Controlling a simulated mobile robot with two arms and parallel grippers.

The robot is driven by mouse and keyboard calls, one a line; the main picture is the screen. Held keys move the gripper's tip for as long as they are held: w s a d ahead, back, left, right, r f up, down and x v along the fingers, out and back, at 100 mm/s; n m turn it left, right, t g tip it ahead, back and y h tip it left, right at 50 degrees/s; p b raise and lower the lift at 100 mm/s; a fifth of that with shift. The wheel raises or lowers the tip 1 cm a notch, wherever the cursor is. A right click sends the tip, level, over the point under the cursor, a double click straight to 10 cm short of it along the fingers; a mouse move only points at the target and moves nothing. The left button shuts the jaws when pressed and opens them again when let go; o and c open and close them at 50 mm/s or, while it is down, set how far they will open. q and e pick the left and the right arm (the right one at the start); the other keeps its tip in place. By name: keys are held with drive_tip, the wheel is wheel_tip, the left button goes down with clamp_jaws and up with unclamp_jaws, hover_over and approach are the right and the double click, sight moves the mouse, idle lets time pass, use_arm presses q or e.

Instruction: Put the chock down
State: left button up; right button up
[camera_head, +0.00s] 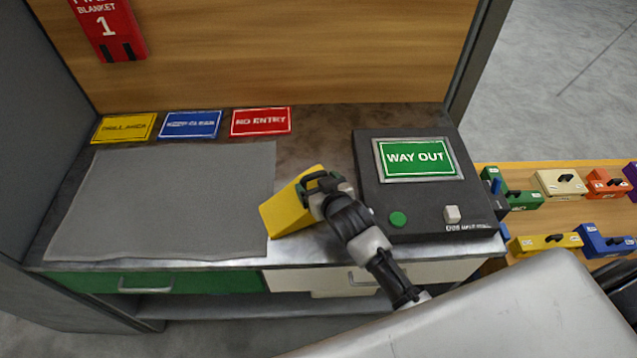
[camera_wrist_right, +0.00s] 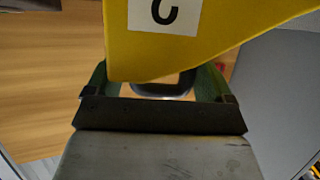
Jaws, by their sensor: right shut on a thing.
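The yellow chock (camera_head: 287,210) is a wedge-shaped block, held tilted at the right edge of the grey mat in the head view. My right gripper (camera_head: 322,184) is shut on it at its right end. In the right wrist view the chock (camera_wrist_right: 205,35) fills the top, with a white label bearing a dark character, between the green fingers of my right gripper (camera_wrist_right: 160,80). I cannot tell whether the chock touches the worktop. My left gripper is not in view.
The grey mat (camera_head: 160,200) lies bare on the worktop's left. Yellow (camera_head: 124,128), blue (camera_head: 190,124) and red (camera_head: 261,121) signs lie behind it. A dark box with a "WAY OUT" panel (camera_head: 418,158) stands right of my gripper. Several coloured blocks sit on a wooden surface (camera_head: 540,218) at far right.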

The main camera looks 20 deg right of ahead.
drive_tip(key=shift+f, duration=0.25)
drive_tip(key=o, duration=1.5)
drive_tip(key=shift+s+f, duration=0.15)
drive_tip(key=shift+f, duration=0.05)
drive_tip(key=shift+o, duration=1)
drive_tip(key=shift+r, duration=0.15)
